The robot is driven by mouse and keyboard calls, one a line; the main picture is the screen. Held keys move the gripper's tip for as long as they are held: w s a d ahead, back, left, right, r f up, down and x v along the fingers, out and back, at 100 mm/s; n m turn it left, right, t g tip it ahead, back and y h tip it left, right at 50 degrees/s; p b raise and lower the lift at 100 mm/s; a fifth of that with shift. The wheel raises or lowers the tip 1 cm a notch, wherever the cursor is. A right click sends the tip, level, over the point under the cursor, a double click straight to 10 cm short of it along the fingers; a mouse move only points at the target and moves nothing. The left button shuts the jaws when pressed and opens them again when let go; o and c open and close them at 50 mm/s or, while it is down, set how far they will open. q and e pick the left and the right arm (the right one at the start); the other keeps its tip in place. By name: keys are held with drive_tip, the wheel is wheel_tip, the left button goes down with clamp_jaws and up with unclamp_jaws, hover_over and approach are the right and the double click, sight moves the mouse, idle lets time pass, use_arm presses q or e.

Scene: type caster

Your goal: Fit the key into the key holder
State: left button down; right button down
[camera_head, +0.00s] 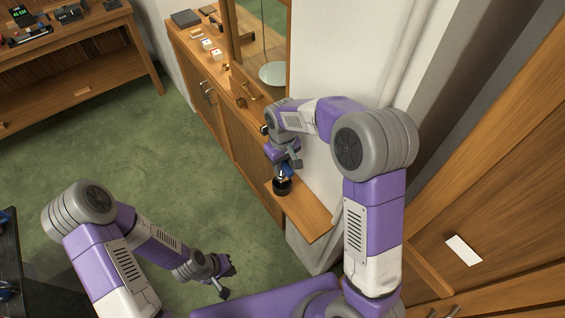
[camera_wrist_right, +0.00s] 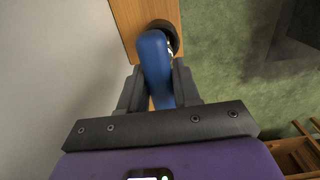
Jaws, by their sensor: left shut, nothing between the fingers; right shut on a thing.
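My right gripper (camera_head: 288,168) is low over a small wooden shelf and shut on a blue object, the key (camera_wrist_right: 154,62). In the right wrist view only its blue, rounded body shows clearly between the fingers (camera_wrist_right: 158,85). A round black key holder (camera_head: 282,187) stands on the shelf directly below the gripper. It also shows in the right wrist view (camera_wrist_right: 163,27), partly hidden behind the blue key. I cannot tell whether the key is in the holder. My left gripper (camera_head: 228,279) is shut and empty, above the green floor.
The shelf (camera_head: 308,216) is narrow, beside a pale wall (camera_head: 325,65). A wooden cabinet (camera_head: 232,130) with a mirror and small items stands beyond it. A wooden table (camera_head: 85,80) with gadgets is at the upper left. The green floor between is clear.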

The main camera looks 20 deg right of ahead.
drive_tip(key=shift+f+b, duration=1.7)
drive_tip(key=shift+f, duration=0.65)
drive_tip(key=c, duration=0.7)
unclamp_jaws()
drive_tip(key=shift+r, duration=0.1)
wheel_tip(320, 180, up, 8)
drive_tip(key=shift+f+p, duration=0.2)
drive_tip(key=shift+p, duration=0.2)
